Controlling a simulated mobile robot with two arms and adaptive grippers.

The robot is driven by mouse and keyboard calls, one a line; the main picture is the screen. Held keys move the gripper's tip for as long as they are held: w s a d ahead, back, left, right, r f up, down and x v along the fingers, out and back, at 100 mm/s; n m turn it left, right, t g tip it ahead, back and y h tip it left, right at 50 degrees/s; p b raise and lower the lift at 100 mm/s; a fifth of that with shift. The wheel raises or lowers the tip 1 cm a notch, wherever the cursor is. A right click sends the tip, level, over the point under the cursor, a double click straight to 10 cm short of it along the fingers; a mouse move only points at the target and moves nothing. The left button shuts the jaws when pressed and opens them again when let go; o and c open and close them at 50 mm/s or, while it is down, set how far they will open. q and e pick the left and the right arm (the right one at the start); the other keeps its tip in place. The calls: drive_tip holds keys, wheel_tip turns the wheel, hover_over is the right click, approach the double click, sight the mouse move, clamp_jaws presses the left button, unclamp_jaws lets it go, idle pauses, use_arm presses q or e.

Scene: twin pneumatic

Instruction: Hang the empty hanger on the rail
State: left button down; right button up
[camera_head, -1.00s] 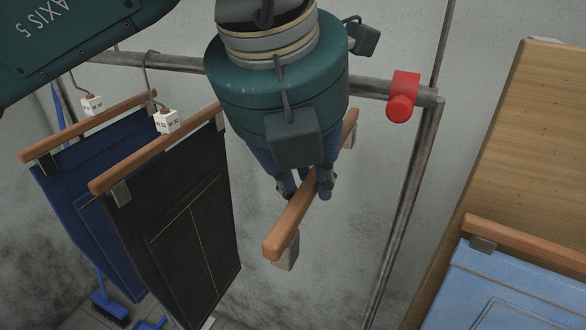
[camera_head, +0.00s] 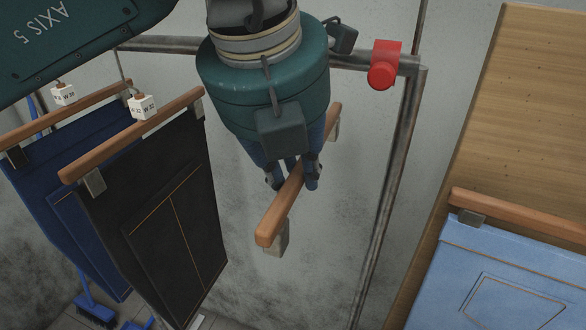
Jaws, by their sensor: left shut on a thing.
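The empty hanger (camera_head: 272,226) is a brown wooden bar with grey clips at its ends and nothing hanging from it. My left gripper (camera_head: 295,180) is shut on the middle of its bar, with blue fingers around it. The hanger's hook is hidden behind my gripper. The metal rail (camera_head: 160,44) runs across behind my arm, and its middle is covered by my wrist. A red end piece (camera_head: 385,65) sits near its right end. The hanger bar is lower in the picture than the rail. My right gripper is not in view.
Dark trousers (camera_head: 165,220) and blue trousers (camera_head: 70,190) hang on wooden hangers at left, with white size cubes. Light blue trousers (camera_head: 515,275) on a hanger lie on a wooden board (camera_head: 530,110) at right. A blue brush (camera_head: 95,310) is on the floor.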

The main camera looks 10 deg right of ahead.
use_arm(q)
drive_tip(key=c, duration=1.5)
unclamp_jaws()
drive_tip(key=shift+o, duration=0.2)
